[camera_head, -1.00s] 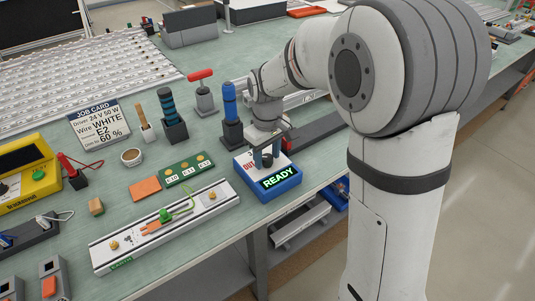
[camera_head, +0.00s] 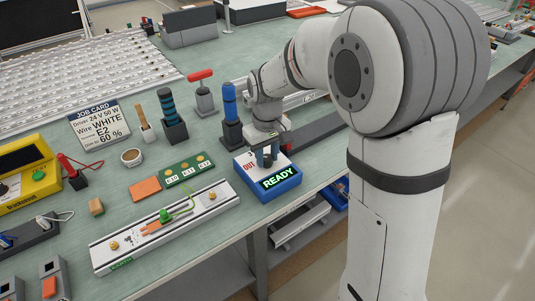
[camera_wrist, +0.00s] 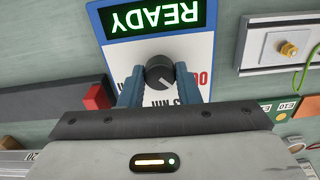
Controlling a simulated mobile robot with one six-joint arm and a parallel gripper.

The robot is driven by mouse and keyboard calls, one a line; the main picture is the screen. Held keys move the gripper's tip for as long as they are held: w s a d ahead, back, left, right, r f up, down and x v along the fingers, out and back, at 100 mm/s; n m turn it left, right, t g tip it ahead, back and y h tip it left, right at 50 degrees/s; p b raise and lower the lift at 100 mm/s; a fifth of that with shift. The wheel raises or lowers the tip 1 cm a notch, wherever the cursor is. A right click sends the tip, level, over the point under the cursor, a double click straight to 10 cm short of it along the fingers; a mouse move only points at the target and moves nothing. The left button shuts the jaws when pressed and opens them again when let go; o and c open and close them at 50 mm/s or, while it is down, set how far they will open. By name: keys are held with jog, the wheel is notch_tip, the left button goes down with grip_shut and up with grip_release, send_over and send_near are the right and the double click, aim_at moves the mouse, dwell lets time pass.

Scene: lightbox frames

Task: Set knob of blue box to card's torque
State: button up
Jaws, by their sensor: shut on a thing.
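The blue box (camera_head: 282,188) sits near the front edge of the bench, its green display reading READY. In the wrist view the box's white face (camera_wrist: 197,52) shows upside down, with a black knob (camera_wrist: 159,71) bearing a pale pointer line. My gripper (camera_head: 265,158) comes down over the box from behind. In the wrist view its two blue fingers (camera_wrist: 160,90) stand on either side of the knob, shut on it. Some dial markings are hidden by the fingers. The job card (camera_head: 99,125) stands at the left and reads 24 V 50 W, WHITE, E2, 60 %; I see no torque wording.
A rail tray (camera_head: 165,227) with a green-topped piece lies left of the box. A red-ended dark bar (camera_wrist: 97,97) lies beside the box.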

aim_at(267, 157)
jog(key=m, duration=0.4)
jog(key=shift+m, duration=2.1)
jog(key=o, duration=1)
jog(key=shift+c, duration=0.2)
notch_tip(267, 157, up, 8)
jog(key=shift+f+p, duration=0.1)
jog(key=shift+p, duration=0.25)
